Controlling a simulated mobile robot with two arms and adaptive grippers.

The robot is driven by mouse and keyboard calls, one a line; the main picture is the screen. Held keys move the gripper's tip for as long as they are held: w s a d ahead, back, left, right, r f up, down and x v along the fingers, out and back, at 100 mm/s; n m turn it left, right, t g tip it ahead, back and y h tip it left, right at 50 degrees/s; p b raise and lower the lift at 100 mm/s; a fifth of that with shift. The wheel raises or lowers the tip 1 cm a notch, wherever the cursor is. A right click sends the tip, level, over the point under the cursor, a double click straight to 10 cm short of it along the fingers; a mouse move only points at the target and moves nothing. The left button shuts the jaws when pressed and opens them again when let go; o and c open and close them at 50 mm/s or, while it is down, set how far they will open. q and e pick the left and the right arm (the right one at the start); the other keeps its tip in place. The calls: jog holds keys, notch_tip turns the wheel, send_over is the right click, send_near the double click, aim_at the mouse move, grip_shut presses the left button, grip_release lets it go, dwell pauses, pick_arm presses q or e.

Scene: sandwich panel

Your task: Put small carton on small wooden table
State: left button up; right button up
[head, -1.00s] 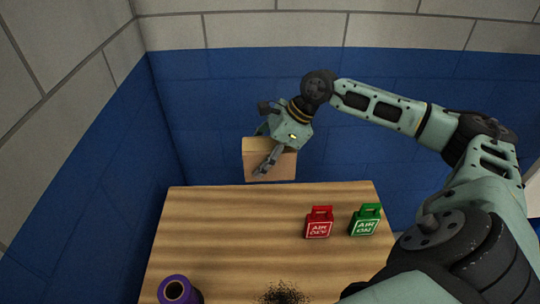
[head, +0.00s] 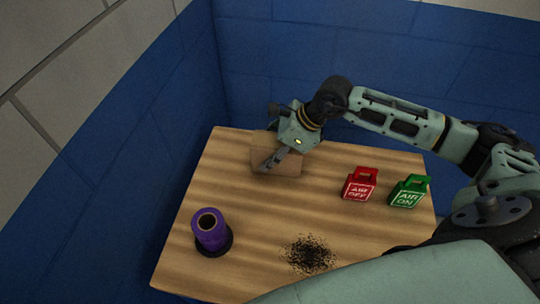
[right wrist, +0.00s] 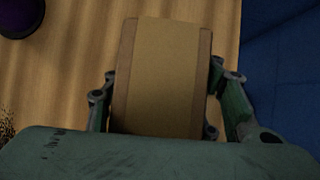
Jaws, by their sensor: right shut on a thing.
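The small carton (head: 276,160) is a plain brown box. It is at the far left part of the small wooden table (head: 240,215); I cannot tell whether it touches the top. My right gripper (head: 272,160) is shut on it, with a finger across its near face. In the right wrist view the carton (right wrist: 160,75) sits between the two fingers of the gripper (right wrist: 158,105), with the wooden top (right wrist: 75,70) behind it. My left gripper is not in view.
A purple spool (head: 211,230) stands at the table's left front. A red "AIR OFF" tag (head: 360,184) and a green "AIR ON" tag (head: 409,191) stand at the right. Dark granules (head: 309,254) lie near the front. Blue walls rise behind and left. The table's middle is clear.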

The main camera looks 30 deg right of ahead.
jog(key=shift+f, duration=0.3)
jog(key=o, duration=1.4)
jog(key=shift+c, duration=0.2)
jog(key=p+v, duration=0.4)
jog(key=v, duration=0.7)
jog(key=shift+p, duration=0.3)
jog(key=shift+s+d+r, duration=0.2)
jog(key=shift+r, duration=0.3)
